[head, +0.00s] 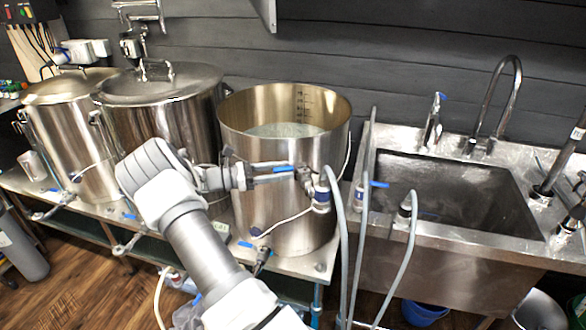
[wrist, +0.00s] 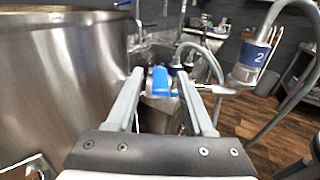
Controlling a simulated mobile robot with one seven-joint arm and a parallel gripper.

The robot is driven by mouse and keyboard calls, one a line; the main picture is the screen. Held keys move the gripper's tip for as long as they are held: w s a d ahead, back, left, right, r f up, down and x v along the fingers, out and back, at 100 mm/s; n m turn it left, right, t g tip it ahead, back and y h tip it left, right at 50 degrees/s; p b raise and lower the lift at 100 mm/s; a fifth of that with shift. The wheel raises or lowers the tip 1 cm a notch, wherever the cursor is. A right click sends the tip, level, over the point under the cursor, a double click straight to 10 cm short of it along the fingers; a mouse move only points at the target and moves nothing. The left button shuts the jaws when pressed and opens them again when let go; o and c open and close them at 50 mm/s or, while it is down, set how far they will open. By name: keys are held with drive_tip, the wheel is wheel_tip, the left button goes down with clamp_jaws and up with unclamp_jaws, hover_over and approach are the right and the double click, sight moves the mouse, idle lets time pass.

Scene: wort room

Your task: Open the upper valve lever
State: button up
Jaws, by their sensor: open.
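The upper valve lever is a short blue handle (head: 284,169) at the front right of the open steel pot (head: 270,190). It joins a valve fitting with a blue-banded hose coupling (head: 322,195), marked "2" in the wrist view (wrist: 254,58). My gripper (head: 293,173) is open at the pot's front, its fingers pointing right. In the wrist view the blue lever (wrist: 160,80) shows between the two open fingers (wrist: 159,88), near their tips. I cannot tell whether either finger touches it.
Grey hoses (head: 341,250) hang right of the pot, before the steel sink (head: 455,255). A lower valve with a blue lever (head: 247,244) sits near the pot's base. Two lidded kettles (head: 165,105) (head: 75,135) stand left. The pot wall is close at left in the wrist view.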

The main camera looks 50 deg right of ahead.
sight(294, 169)
drive_tip(key=shift+x, duration=1.7)
clamp_jaws()
